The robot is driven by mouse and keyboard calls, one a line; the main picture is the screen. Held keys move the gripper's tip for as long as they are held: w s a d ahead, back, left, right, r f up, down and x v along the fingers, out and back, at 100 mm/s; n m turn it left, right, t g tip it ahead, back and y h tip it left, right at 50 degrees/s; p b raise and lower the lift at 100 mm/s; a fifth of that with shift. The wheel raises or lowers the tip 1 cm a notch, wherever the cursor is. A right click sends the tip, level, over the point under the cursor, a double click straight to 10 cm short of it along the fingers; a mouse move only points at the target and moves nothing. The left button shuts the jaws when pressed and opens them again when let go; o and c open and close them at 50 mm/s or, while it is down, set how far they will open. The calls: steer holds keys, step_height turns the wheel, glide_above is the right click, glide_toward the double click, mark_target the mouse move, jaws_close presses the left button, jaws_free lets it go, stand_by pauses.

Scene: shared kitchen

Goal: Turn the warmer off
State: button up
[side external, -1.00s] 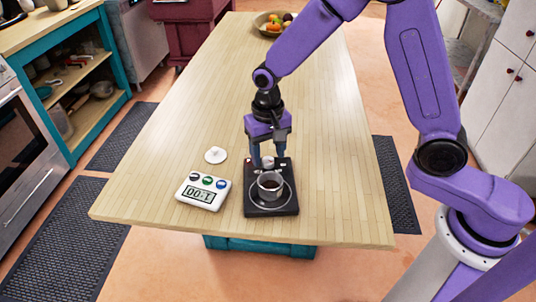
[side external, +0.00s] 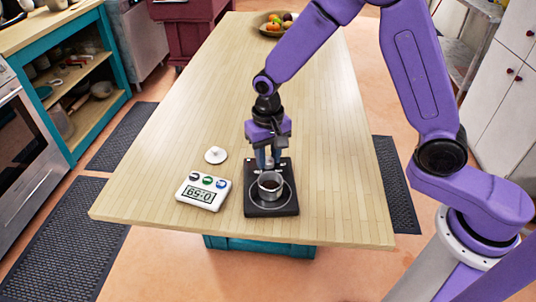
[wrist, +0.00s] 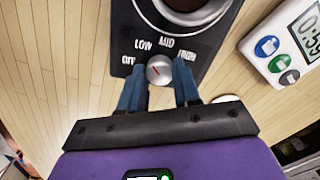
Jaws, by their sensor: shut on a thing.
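The warmer (side external: 257,209) is a flat black plate near the table's front edge, with a metal cup (side external: 270,193) of dark liquid on it. In the wrist view its knob (wrist: 160,70) is round and silver with a red pointer line. The labels OFF, LOW, MID and HIGH (wrist: 184,56) curve around it. The red line points up-left, roughly towards LOW. My gripper (side external: 267,166) is down at the warmer's far end. Its blue fingers (wrist: 160,88) are shut on the knob, one on each side. The fingers hide the knob in the side view.
A white timer (side external: 203,191) with three coloured buttons stands left of the warmer; its display shows 0:59. A small white lid-like disc (side external: 216,155) lies behind the timer. A fruit bowl (side external: 268,30) is at the far end. The table (side external: 335,190) is clear to the right.

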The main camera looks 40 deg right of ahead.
mark_target(269, 160)
steer(key=n, duration=0.4)
steer(key=shift+n, duration=1.9)
steer(key=o, duration=1.1)
steer(key=shift+c, duration=0.2)
step_height(269, 160, up, 18)
steer(key=shift+f, duration=0.2)
steer(key=shift+s, duration=0.1)
